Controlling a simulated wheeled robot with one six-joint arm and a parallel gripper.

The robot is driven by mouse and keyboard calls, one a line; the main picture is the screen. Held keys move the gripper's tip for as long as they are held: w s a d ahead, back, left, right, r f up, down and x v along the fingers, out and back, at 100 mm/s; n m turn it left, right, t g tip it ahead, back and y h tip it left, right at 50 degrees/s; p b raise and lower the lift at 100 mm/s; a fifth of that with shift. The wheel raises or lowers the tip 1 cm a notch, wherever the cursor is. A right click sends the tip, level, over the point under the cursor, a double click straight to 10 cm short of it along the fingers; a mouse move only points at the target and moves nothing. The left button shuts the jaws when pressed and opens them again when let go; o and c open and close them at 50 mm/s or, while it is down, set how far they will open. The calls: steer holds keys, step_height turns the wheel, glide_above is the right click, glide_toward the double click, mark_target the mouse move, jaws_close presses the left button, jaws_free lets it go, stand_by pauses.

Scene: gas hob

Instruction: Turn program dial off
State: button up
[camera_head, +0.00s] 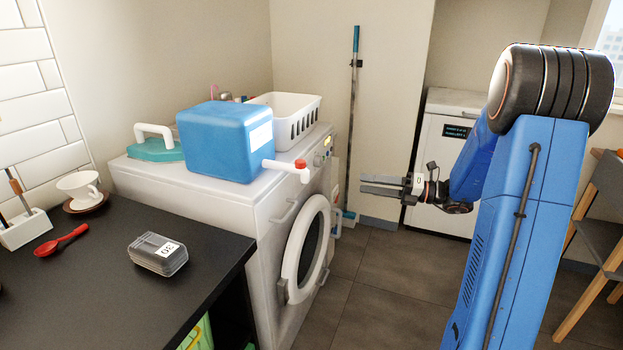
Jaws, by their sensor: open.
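The washing machine (260,212) stands against the wall, with its round door facing right. Its control panel is at the upper front edge, with a small yellowish display (328,142). A small round knob, seemingly the program dial (317,160), sits beside the display. It is seen at a steep angle, and its setting cannot be read. My gripper (363,184) is open and empty. Its two grey fingers point left, and in the picture it lies to the right of and a little below the panel, apart from it.
A blue canister (226,140) with a red-capped spout, a white basket (287,112) and a teal iron (155,146) stand on the machine. A blue-topped pole (352,110) leans behind. A dark counter (110,270) is at left. A white appliance (435,165) stands behind my arm.

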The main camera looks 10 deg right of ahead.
steer(key=x, duration=1.7)
steer(key=shift+w+a, duration=0.1)
steer(key=c, duration=1)
